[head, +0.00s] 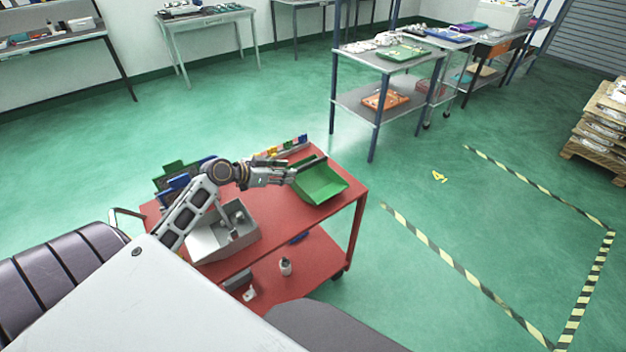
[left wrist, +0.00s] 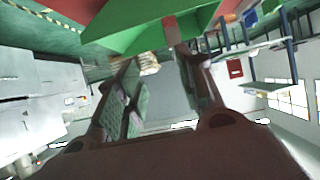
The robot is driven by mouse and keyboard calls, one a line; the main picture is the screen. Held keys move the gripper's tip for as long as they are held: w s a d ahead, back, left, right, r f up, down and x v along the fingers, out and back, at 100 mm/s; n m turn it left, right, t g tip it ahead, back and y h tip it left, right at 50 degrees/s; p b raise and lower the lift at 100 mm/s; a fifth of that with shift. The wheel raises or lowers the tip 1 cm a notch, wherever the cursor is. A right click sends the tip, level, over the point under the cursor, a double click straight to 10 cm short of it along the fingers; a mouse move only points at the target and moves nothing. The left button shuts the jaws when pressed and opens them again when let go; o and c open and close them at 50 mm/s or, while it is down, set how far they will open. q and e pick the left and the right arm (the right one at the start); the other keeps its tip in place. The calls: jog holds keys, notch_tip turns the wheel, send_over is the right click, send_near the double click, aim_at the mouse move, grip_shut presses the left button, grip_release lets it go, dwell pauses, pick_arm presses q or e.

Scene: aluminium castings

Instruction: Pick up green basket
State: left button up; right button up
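The green basket (head: 320,183) is an open-topped bin on the right end of the red cart's top shelf (head: 275,205). My left gripper (head: 304,167) reaches in from the left to the basket's back left rim. In the left wrist view the gripper's two fingers (left wrist: 156,62) stand apart with a clear gap between them. The green basket (left wrist: 137,36) fills the top of that view, just beyond the fingertips. One fingertip overlaps the basket's edge there; whether it touches is unclear. My right gripper is not in view.
A grey metal box (head: 215,240) stands on the cart left of the basket. Small coloured bins (head: 283,148) line the cart's back edge. Shelving (head: 375,100) stands behind. The floor right of the cart is clear.

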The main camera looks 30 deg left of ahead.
pick_arm(q)
jog(key=a+r, duration=0.1)
jog(key=a, duration=0.1)
send_near(309, 164)
jog(key=shift+p+x, duration=0.35)
jog(key=shift+x, duration=2.3)
jog(key=shift+w+d+f, duration=0.1)
jog(key=shift+d+f, duration=0.05)
jog(key=shift+f, duration=0.05)
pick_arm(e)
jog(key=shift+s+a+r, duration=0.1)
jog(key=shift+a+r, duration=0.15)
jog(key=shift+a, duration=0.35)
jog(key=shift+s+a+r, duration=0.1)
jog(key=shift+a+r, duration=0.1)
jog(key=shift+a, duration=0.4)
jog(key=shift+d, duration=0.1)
